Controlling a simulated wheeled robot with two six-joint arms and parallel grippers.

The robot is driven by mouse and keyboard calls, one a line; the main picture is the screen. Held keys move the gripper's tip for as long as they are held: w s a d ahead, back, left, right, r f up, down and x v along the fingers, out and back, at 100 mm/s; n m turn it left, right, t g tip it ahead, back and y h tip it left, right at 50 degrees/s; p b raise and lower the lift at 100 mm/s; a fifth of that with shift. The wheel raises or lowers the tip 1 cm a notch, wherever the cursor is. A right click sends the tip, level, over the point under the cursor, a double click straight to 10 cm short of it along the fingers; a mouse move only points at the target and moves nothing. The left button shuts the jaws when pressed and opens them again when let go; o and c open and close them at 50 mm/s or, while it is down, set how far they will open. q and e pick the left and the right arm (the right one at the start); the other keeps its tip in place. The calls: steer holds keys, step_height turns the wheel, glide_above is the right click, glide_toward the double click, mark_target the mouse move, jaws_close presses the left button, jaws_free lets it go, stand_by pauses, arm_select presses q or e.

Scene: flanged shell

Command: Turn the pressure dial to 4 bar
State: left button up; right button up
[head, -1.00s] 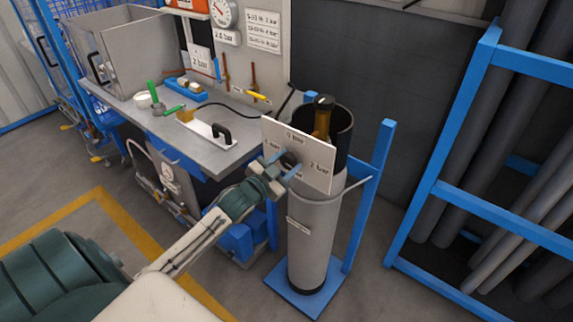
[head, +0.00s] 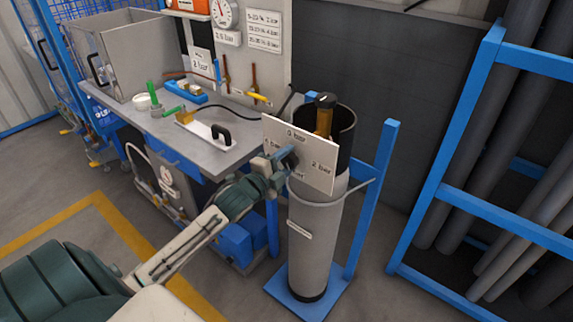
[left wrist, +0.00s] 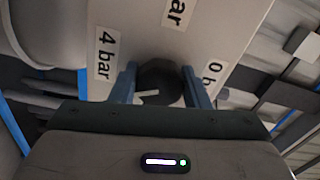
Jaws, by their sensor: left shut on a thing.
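The pressure dial is a round dark knob (left wrist: 160,82) with a white pointer mark, on a pale label plate (head: 318,175) beside the grey cylinder (head: 315,245). In the left wrist view the plate shows "4 bar" at left, "0 bar" at right and a cut-off label between them. The white mark points left. My left gripper (head: 290,160) is shut on the knob, one finger on each side; it also shows in the left wrist view (left wrist: 160,88). In the head view the gripper hides most of the knob. My right gripper is not in view.
A round gauge (head: 224,14) hangs on the panel above a small readout (head: 227,38), too blurred to read surely. A grey bench (head: 215,135) stands left of the cylinder. A blue rack (head: 500,218) with dark pipes stands at right.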

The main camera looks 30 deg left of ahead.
arm_select(q)
steer(key=m+b, duration=0.1)
steer(key=m, duration=0.2)
steer(key=shift+m, duration=0.9)
steer(key=o, duration=1)
steer(key=shift+r, duration=0.1)
